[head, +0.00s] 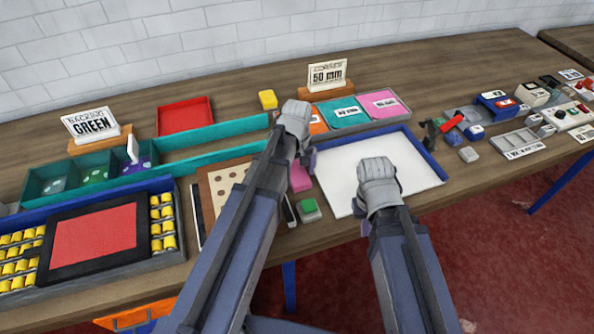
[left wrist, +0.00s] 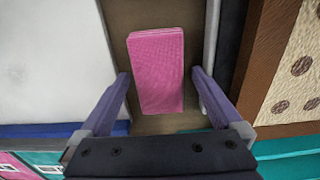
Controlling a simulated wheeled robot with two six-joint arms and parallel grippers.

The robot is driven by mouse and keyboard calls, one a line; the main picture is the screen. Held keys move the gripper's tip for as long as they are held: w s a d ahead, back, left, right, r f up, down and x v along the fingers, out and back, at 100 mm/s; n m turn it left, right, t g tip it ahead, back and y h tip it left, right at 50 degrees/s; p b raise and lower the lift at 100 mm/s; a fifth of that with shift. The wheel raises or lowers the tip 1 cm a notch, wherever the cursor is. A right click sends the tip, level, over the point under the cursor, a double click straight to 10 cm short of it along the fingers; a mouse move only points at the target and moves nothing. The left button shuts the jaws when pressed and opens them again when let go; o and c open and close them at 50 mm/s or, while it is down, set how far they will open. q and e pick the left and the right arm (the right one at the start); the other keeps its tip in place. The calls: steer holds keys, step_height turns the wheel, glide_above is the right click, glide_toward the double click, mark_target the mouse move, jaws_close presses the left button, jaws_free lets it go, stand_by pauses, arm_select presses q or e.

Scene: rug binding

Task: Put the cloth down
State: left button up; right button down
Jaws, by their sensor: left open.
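A folded pink cloth (left wrist: 157,70) lies on the wooden table in the narrow gap between the white panel and the brown dotted board. It also shows in the head view (head: 300,179), partly hidden behind my left arm. My left gripper (left wrist: 160,78) is open above the cloth, with one purple finger on each side of it and a gap showing on both sides. In the head view my left gripper (head: 303,158) is mostly hidden by its own wrist. My right gripper (head: 376,182) is over the white panel, and its fingers are hidden.
A white panel (head: 415,160) with a blue edge lies to the right of the cloth. The dotted board (head: 218,182) is on the left. A green-topped block (head: 309,208) sits close in front. Teal trays and sign stands are behind.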

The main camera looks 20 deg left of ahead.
mark_target(297, 173)
arm_select(q)
steer(key=shift+r, duration=0.15)
step_height(297, 173, up, 12)
steer(key=p, duration=1.2)
steer(key=s+d+m+y, duration=0.1)
steer(key=s+d+m, duration=0.9)
steer(key=s, duration=0.4)
steer(key=shift+d+m, duration=0.2)
steer(key=shift+m, duration=0.1)
steer(key=shift+s+r, duration=0.1)
step_height(297, 173, down, 4)
steer(key=b, duration=0.3)
steer(key=shift+r, duration=0.1)
